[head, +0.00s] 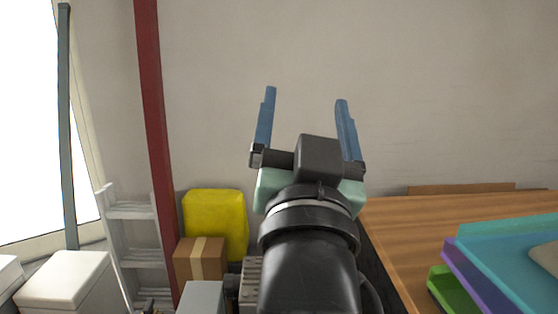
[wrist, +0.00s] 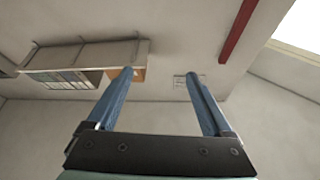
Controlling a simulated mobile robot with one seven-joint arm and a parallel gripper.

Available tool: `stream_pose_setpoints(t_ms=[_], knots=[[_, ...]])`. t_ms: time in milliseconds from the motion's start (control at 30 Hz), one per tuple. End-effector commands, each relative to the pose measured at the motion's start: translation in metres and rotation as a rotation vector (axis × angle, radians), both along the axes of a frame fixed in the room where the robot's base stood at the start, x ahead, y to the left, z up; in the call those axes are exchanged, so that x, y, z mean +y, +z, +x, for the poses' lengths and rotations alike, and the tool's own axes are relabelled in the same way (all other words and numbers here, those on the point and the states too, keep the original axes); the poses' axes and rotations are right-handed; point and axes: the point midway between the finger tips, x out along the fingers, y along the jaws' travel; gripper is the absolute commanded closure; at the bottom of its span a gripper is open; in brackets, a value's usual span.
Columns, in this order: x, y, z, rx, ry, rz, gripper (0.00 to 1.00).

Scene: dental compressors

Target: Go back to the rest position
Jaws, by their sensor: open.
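My gripper (head: 306,97) is raised in the middle of the head view, in front of the bare back wall. Its two blue fingers point up and stand wide apart, with nothing between them. In the wrist view my gripper (wrist: 160,75) is also open and empty.
A wooden table (head: 400,222) at right holds stacked teal (head: 500,243), purple (head: 470,268) and green (head: 450,291) trays. At left stand a yellow container (head: 215,220), a cardboard box (head: 200,258), a ladder (head: 132,211), a red post (head: 152,100) and white boxes (head: 66,280).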

Motion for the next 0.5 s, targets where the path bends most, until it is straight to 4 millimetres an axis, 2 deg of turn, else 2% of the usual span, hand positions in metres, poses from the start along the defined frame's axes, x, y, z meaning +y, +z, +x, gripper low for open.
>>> stream_pose_setpoints(t_ms=[33,100,167,200,300,500], knots=[[0.01,0.028,-0.029,-0.103,-0.004,-0.049,0.15],[0.021,0.061,-0.071,-0.239,-0.022,-0.115,0.15],[0.029,0.086,-0.109,-0.356,-0.045,-0.163,0.15],[0.031,0.109,-0.119,-0.385,-0.054,-0.178,0.15],[0.029,0.146,-0.112,-0.367,-0.053,-0.174,0.15],[0.029,0.206,-0.111,-0.364,-0.052,-0.172,0.15]])
